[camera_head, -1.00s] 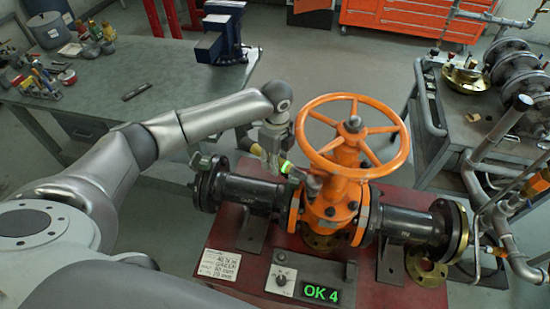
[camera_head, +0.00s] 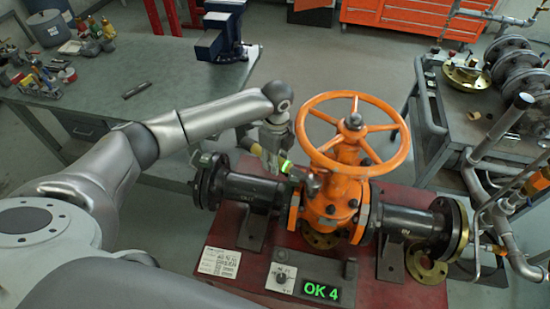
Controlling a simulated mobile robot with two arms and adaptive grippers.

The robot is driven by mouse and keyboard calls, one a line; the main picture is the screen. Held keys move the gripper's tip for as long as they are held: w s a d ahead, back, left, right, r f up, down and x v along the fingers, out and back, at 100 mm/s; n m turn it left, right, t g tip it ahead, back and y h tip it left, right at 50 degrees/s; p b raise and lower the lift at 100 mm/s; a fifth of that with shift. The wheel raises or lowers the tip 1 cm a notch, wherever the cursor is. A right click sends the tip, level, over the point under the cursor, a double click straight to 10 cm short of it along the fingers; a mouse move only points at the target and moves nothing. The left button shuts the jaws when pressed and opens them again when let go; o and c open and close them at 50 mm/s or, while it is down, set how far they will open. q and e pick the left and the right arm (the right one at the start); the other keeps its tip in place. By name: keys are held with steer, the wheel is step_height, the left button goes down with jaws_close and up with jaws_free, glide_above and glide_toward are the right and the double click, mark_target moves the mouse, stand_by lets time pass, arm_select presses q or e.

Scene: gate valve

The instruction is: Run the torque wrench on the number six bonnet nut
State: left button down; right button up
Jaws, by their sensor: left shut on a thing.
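The orange gate valve (camera_head: 333,205) with its large orange handwheel (camera_head: 388,128) stands upright on a dark red bench, joined to black flanged pipes on both sides. My left gripper (camera_head: 275,157) is beside the valve's left side, below the handwheel rim, shut on the torque wrench (camera_head: 293,171). A green light glows on the wrench, and its head points right toward the bonnet. The bonnet nuts are too small or hidden to tell apart, and I cannot tell whether the wrench sits on one. A display (camera_head: 321,291) reads "OK 4" in green. My right gripper is not in view.
A knob box (camera_head: 282,280) and a white label plate (camera_head: 219,262) are at the bench front. A workbench (camera_head: 150,110) with a blue vise (camera_head: 218,38) and tools is at the left. A cart (camera_head: 470,125) with pipe fittings stands at the right.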

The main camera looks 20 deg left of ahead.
arm_select(q)
steer(key=shift+f+b, duration=0.3)
steer(key=shift+f, duration=0.9)
steer(key=shift+w+f+p, duration=0.1)
steer(key=shift+f+p, duration=0.25)
steer(key=shift+p, duration=0.35)
stand_by(0.9)
steer(key=shift+f, duration=0.3)
stand_by(0.7)
steer(key=shift+p, duration=0.55)
steer(key=shift+r+p, duration=0.25)
steer(key=shift+p, duration=0.15)
stand_by(0.3)
stand_by(0.4)
steer(key=shift+r+p, duration=1.25)
steer(key=shift+r, duration=0.95)
